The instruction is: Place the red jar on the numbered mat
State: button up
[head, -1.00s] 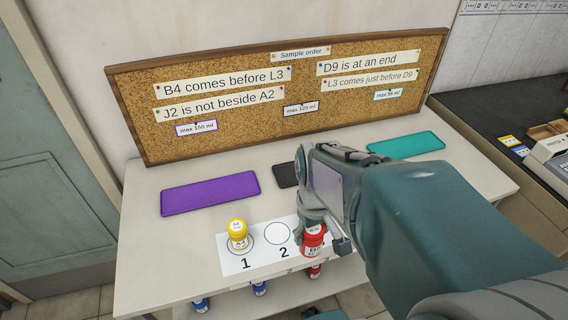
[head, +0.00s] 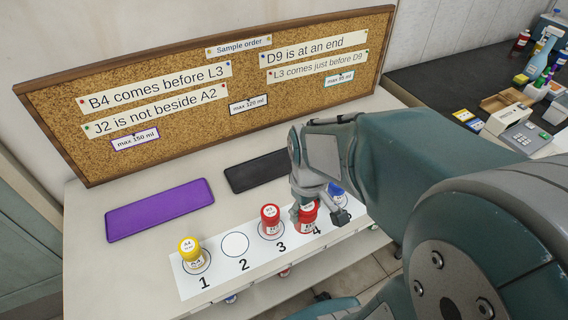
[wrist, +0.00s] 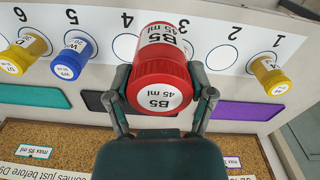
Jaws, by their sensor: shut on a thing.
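The numbered mat (head: 215,272) is a white strip with circles along the table's front. My gripper (head: 306,212) is shut on a red jar (head: 307,217), which the wrist view shows upright between the fingers, labelled B5 45 ml (wrist: 158,92). In the head view this jar appears by number 4; I cannot tell its height above the mat. A second red jar (head: 270,221) stands on circle 3. A yellow jar (head: 190,251) stands on circle 1, and circle 2 is empty. A blue jar (wrist: 73,58) and another yellow jar (wrist: 24,53) stand further along; circle 4 looks empty.
A purple pad (head: 160,210) and a black pad (head: 256,170) lie behind the mat; a teal pad (wrist: 38,97) shows in the wrist view. A corkboard (head: 190,100) with notes stands at the back. A dark side bench (head: 440,85) holds bottles and a device.

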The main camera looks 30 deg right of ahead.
jog(key=w+d+f, duration=0.1)
jog(key=w+f, duration=0.1)
jog(key=w, duration=0.1)
jog(key=w+d+f, duration=0.2)
jog(key=w+f, duration=0.1)
jog(key=w+d+f, duration=0.2)
jog(key=w+f, duration=0.1)
jog(key=shift+d+f, duration=0.1)
jog(key=shift+d, duration=0.05)
jog(key=f, duration=0.3)
jog(key=shift+d+f, duration=0.1)
jog(key=shift+d, duration=0.2)
jog(key=shift+a, duration=0.2)
jog(key=o, duration=1.1)
jog(key=shift+d, duration=0.1)
